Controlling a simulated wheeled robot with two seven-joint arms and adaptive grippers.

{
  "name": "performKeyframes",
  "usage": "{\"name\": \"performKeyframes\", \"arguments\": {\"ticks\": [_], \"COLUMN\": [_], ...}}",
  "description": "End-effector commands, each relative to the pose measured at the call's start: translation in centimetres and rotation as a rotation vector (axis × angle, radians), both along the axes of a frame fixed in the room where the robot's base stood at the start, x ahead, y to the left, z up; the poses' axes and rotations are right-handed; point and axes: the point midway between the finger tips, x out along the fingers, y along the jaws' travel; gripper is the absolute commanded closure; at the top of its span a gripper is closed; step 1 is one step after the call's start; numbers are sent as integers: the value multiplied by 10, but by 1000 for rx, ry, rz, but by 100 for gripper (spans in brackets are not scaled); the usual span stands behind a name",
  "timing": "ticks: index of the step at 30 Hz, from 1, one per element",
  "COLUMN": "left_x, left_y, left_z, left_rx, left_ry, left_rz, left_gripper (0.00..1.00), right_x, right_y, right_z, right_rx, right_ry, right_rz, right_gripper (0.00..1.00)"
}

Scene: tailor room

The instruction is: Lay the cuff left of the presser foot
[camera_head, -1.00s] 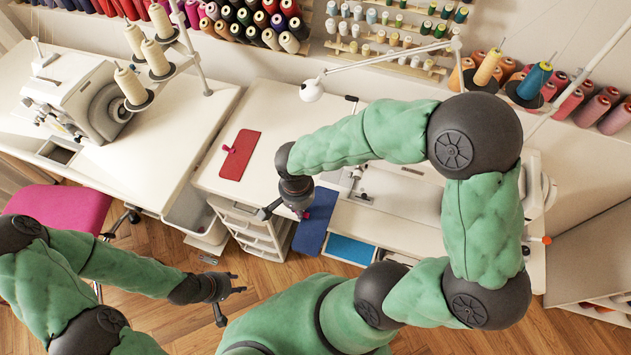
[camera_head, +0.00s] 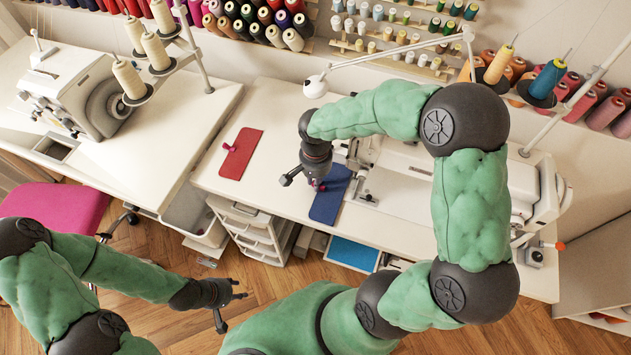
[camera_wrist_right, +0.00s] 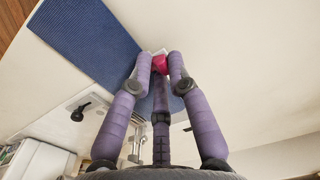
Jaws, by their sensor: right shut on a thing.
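The blue cuff (camera_head: 326,206) is a flat dark blue panel over the white table top, just left of the presser foot area (camera_head: 367,196) of the middle sewing machine. I cannot tell whether it touches the table. My right gripper (camera_head: 313,186) is above its left side, shut on a small pink knob. In the right wrist view the knob (camera_wrist_right: 160,64) is between the purple fingers, and the blue cuff (camera_wrist_right: 80,45) stretches to the upper left. The fingers hide part of it. My left gripper (camera_head: 242,291) is open and empty, low over the floor.
A red panel (camera_head: 240,155) with a pink knob lies on the table to the left. The sewing machine (camera_head: 420,165) is partly behind my right arm. A lamp (camera_head: 316,86) stands behind. A bright blue tray (camera_head: 351,253) is below the table front.

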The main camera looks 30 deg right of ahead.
Motion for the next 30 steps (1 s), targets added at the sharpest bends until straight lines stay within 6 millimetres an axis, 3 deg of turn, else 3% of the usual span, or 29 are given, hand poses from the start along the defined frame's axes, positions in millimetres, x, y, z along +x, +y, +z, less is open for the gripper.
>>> {"name": "performKeyframes", "arguments": {"ticks": [11,12,14,26,30], "left_x": [0,0,0,0,0], "left_y": [0,0,0,0,0], "left_z": [-3,-2,-2,1,9], "left_rx": [0,0,0,0,0], "left_ry": [-1,0,0,0,0], "left_rz": [0,0,0,0,0], "left_gripper": [60,60,60,60,60], "right_x": [0,0,0,0,1], "right_y": [0,0,0,0,0], "right_z": [-4,-3,-3,0,17], "right_rx": [0,0,0,0,-2], "right_ry": [-1,-1,-1,-1,-3], "right_rz": [0,0,0,0,0], "right_gripper": [96,73,58,58,58]}}
